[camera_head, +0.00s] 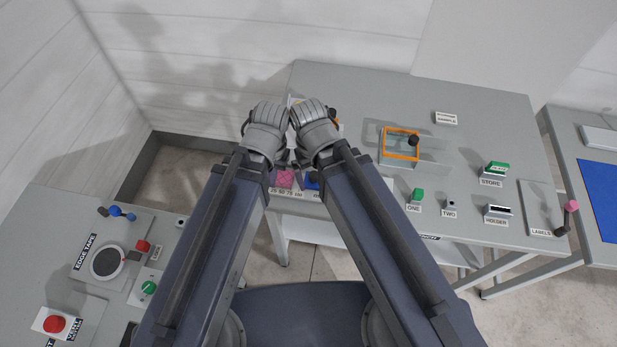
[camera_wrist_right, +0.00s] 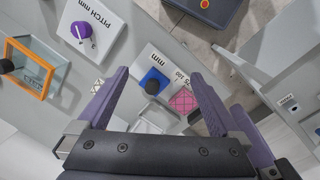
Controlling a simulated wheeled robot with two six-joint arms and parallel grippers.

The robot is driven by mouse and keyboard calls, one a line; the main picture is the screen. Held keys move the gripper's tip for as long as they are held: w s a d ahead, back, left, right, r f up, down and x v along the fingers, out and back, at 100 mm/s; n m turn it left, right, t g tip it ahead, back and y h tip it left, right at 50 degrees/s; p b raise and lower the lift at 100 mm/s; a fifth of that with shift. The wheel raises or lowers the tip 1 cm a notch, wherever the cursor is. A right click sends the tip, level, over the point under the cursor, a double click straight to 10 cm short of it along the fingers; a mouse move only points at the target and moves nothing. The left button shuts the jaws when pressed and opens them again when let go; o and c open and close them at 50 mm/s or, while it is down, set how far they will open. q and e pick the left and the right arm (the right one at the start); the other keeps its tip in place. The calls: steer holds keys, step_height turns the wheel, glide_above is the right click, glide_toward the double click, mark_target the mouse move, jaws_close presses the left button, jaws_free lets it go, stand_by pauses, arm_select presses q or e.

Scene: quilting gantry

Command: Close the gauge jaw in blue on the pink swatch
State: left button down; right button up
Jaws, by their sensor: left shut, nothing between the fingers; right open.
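The blue gauge jaw (camera_wrist_right: 157,76), a block with a black knob, sits on a white scale plate in the right wrist view. The pink swatch (camera_wrist_right: 184,101), with a grid pattern, lies beside it with a gap between. In the head view the pink swatch (camera_head: 284,178) and part of the blue jaw (camera_head: 312,180) show between my forearms. My right gripper (camera_wrist_right: 160,85) is open, its purple fingers spread, with the jaw and swatch seen between them. My left gripper (camera_head: 281,160) is shut and empty, largely hidden by its wrist in the head view.
A PITCH mm plate with a purple piece (camera_wrist_right: 82,30) lies near the gauge. A clear box with an orange frame (camera_head: 402,156) stands to the right. The table's back right is fairly clear.

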mark_target(313, 174)
steer(key=shift+w+f, duration=0.1)
steer(key=shift+f, duration=0.15)
steer(key=shift+c, duration=0.6)
steer(key=shift+n+y, duration=0.5)
steer(key=shift+y, duration=0.1)
steer(key=w, duration=0.2)
steer(key=w+f+b, duration=0.1)
steer(key=w, duration=0.4)
steer(key=shift+w+a+f, duration=0.1)
steer(key=shift+w+f, duration=0.05)
steer(key=shift+w, duration=0.1)
steer(key=c, duration=0.4)
steer(key=shift+s+b, duration=0.2)
steer(key=shift+b, duration=0.2)
arm_select(q)
step_height(313, 174, down, 9)
steer(key=b, duration=0.7)
steer(key=shift+f+b, duration=0.2)
steer(key=shift+b, duration=0.1)
arm_select(e)
step_height(313, 174, down, 8)
steer(key=shift+r, duration=0.1)
